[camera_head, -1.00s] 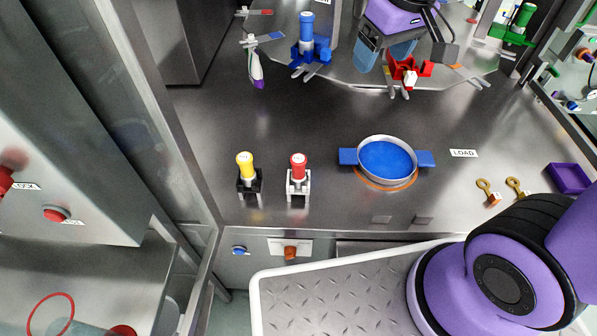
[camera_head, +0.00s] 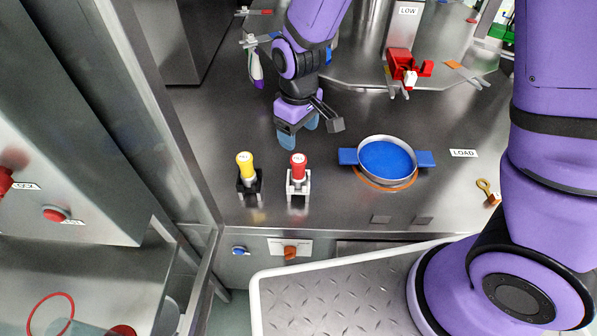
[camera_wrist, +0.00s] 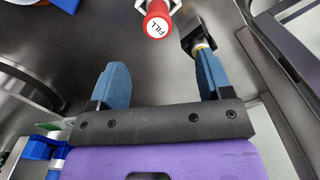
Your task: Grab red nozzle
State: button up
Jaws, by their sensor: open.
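The red nozzle (camera_head: 298,167) stands upright in a white holder on the steel counter, just right of the yellow nozzle. In the wrist view its red body with a white cap marked FILL (camera_wrist: 157,25) shows ahead of and between my fingers. My gripper (camera_head: 298,138) is open and empty. It is above the counter, behind the red nozzle as the head view shows it, and apart from it. In the wrist view the two blue fingers of my gripper (camera_wrist: 160,80) are spread wide. The right finger appears near the yellow nozzle (camera_head: 245,167) in its black holder.
A round pan with blue contents and blue handles (camera_head: 387,160) sits just right of the nozzles. A gold key-like piece (camera_head: 485,190) lies at the right. The counter's front edge is close below the nozzles.

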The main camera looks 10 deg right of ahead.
aim_at(299, 158)
notch_tip(299, 158, down, 5)
jog(key=shift+f, duration=0.2)
jog(key=shift+w+d+f, duration=0.1)
jog(key=shift+w+f, duration=0.05)
jog(key=shift+f, duration=1.15)
jog(key=shift+w+f, duration=0.1)
jog(key=shift+f, duration=1.2)
grip_shut()
jog(key=shift+r, duration=0.1)
jog(key=shift+r, duration=4.95)
